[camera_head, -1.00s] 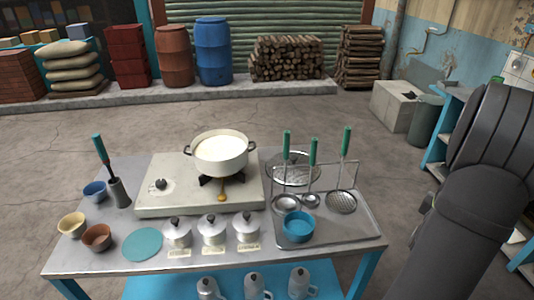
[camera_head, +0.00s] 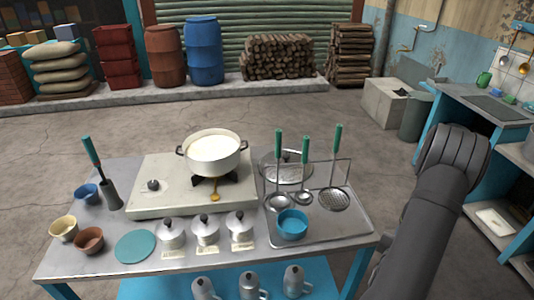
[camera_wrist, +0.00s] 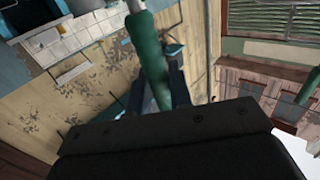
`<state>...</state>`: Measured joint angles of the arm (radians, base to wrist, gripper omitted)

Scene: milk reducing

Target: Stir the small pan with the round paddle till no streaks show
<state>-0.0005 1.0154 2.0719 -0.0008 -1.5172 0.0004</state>
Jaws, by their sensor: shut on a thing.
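A small white two-handled pan (camera_head: 213,166) of cream-coloured milk (camera_head: 213,147) stands on the burner of the pale hob (camera_head: 148,203). At this size I cannot tell whether the milk has streaks. In the wrist view, my gripper (camera_wrist: 160,85) is shut on a green handle (camera_wrist: 150,60), with a pale shaft at the top edge. The working end of this tool is out of view, so I cannot tell if it is the round paddle. In the head view my arm is at the right, and the gripper is hidden.
A rack tray (camera_head: 345,225) at the right holds several green-handled ladles and a skimmer (camera_head: 333,199). A blue bowl (camera_head: 293,223) sits on it. Lidded tins (camera_head: 206,231) line the table's front. A green-handled tool (camera_head: 92,152) stands in a grey holder at the left.

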